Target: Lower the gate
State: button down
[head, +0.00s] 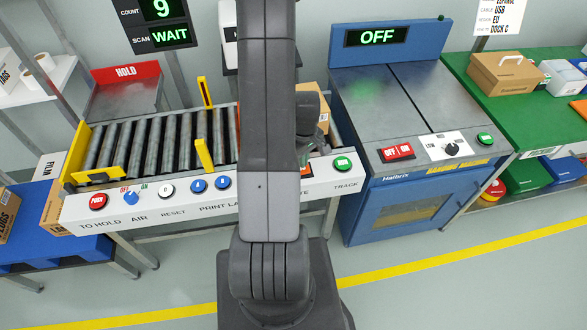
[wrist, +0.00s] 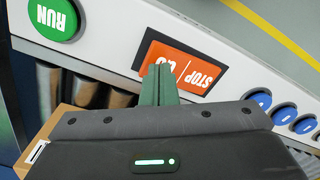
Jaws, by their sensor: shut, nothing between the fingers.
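My gripper (wrist: 162,68) is shut, with its green fingers over the orange STOP and GO switch (wrist: 192,66) on the conveyor's white panel. The fingertips cover part of the GO side; whether they touch it I cannot tell. In the head view my arm hides most of this spot; a sliver of the orange switch (head: 306,171) shows above a label ending in "TE". Yellow uprights (head: 204,155) stand at both sides of the roller conveyor (head: 150,142). I cannot make out a gate or its height; that stretch is behind my arm.
The green RUN button (wrist: 55,18) is left of the switch in the wrist view; blue buttons (wrist: 283,114) are to the right. A cardboard box (head: 314,101) is on the conveyor behind my arm. A blue machine (head: 400,205) marked OFF stands to the right. The front floor is clear.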

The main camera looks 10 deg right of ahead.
jog(key=shift+f+b, duration=0.6)
jog(key=shift+f, duration=0.1)
jog(key=shift+r, duration=0.1)
jog(key=shift+r+p, duration=2.15)
jog(key=shift+r, duration=1.35)
jog(key=shift+f, duration=0.2)
notch_tip(320, 180, down, 7)
jog(key=b, duration=0.4)
jog(key=shift+r, duration=0.2)
